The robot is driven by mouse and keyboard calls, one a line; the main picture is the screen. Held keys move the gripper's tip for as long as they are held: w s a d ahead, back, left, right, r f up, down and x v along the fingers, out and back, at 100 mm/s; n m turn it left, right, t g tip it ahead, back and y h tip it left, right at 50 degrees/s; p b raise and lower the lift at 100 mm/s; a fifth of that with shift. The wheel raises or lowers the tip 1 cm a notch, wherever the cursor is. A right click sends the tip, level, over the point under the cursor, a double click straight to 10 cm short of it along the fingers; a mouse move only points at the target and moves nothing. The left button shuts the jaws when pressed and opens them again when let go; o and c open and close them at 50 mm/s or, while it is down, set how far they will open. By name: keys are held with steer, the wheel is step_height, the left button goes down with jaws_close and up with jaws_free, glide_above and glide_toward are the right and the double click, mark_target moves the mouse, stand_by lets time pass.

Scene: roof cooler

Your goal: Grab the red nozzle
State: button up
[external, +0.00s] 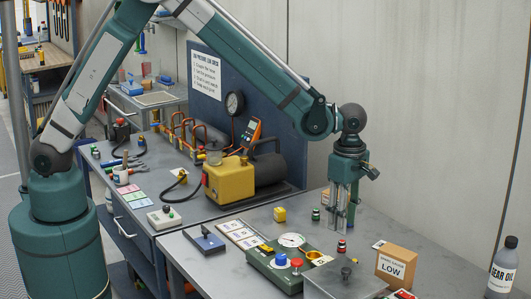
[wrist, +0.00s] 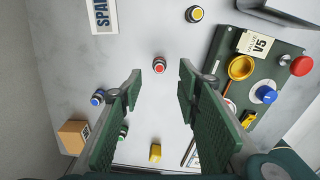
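The red nozzle (wrist: 160,66) is a small round piece with a red-orange top and a darker ringed base. It stands upright on the grey tabletop in the wrist view. It appears beyond my fingertips, near the middle of the gap between them. In the external view a red-topped piece (external: 341,247) stands on the table just in front of my gripper (external: 342,226). My gripper (wrist: 158,82) is open and empty, pointing down, with its two green-padded fingers well apart. The fingers do not touch the red nozzle.
Near the red nozzle stand a yellow-topped piece (wrist: 194,14), a blue one (wrist: 97,97) and a green one (wrist: 122,132). A yellow block (wrist: 155,153) lies apart. A green panel (external: 270,266) with knobs and a cardboard box (external: 397,265) flank the spot.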

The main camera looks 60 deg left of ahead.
mark_target(342, 240)
steer(key=shift+f, duration=0.1)
steer(key=shift+f, duration=1.2)
steer(key=shift+a+f, duration=0.2)
steer(key=shift+f, duration=2.4)
steer(key=c, duration=1)
